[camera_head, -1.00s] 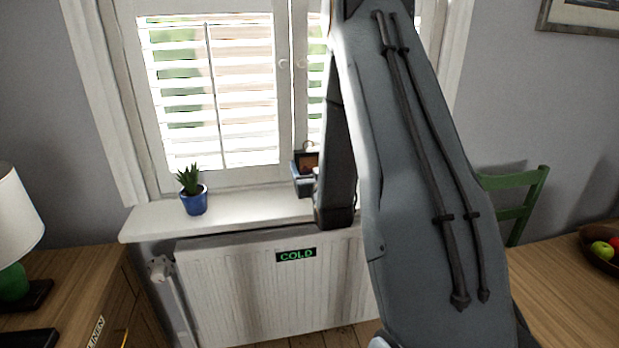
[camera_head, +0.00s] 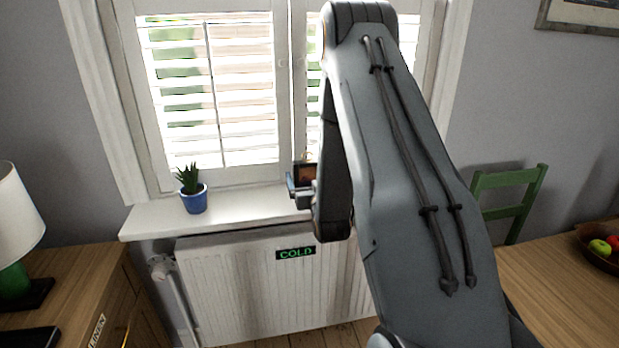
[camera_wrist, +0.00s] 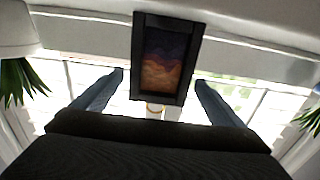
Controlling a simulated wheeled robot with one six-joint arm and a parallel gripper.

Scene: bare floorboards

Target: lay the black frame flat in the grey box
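The black frame (camera_head: 306,173) shows at the window, small and partly hidden by my arm in the head view. It has a dark orange and purple picture and a small ring at one edge. In the wrist view the black frame (camera_wrist: 183,60) appears upside down, at the fingertips. My gripper (camera_head: 299,192) is partly hidden in the head view. In the wrist view its two fingers (camera_wrist: 160,77) stand apart either side of the frame, with narrow light gaps. Whether the frame touches the sill is hidden. I cannot see a grey box.
A blue-potted plant (camera_head: 194,199) stands on the white windowsill (camera_head: 245,207). Below is a radiator (camera_head: 250,295) with a COLD sign (camera_head: 296,253). A lamp (camera_head: 15,225) stands on a wooden cabinet (camera_head: 85,280) at left. A green chair (camera_head: 507,205) and a wooden table (camera_head: 560,295) with a fruit bowl are right.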

